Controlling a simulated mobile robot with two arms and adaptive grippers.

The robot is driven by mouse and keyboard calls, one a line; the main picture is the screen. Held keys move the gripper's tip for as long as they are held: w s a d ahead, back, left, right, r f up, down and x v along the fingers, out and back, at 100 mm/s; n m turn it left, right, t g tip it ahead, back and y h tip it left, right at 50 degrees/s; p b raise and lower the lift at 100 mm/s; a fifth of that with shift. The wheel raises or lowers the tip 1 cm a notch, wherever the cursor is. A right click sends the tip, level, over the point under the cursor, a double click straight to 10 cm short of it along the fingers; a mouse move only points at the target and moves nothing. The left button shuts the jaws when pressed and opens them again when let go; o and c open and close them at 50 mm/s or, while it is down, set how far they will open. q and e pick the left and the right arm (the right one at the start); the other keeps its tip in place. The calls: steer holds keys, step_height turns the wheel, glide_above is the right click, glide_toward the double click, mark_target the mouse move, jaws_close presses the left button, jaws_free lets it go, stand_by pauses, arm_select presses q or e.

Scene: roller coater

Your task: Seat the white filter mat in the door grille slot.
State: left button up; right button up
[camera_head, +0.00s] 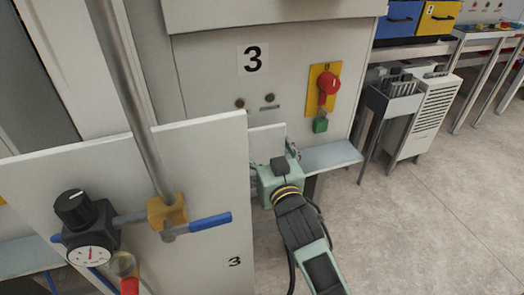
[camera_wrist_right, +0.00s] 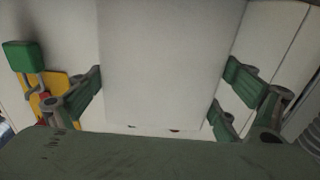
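The white filter mat (camera_wrist_right: 170,60) stands between the green fingers of my right gripper (camera_wrist_right: 165,92) in the wrist view, with fingers against both side edges. In the head view the mat (camera_head: 267,138) shows as a pale upright sheet in front of the machine, partly hidden by a white panel (camera_head: 200,165). I cannot make out the door grille slot in either view. My left gripper is not in view.
The white panel carries a gauge (camera_head: 90,255), a blue-handled valve (camera_head: 210,222) and a pipe. A red switch (camera_head: 328,84) with a green padlock (camera_head: 320,125) is on the machine front. A grey shelf (camera_head: 332,156) juts out right of the gripper.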

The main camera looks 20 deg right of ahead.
steer(key=c, duration=0.5)
steer(key=shift+r, duration=0.1)
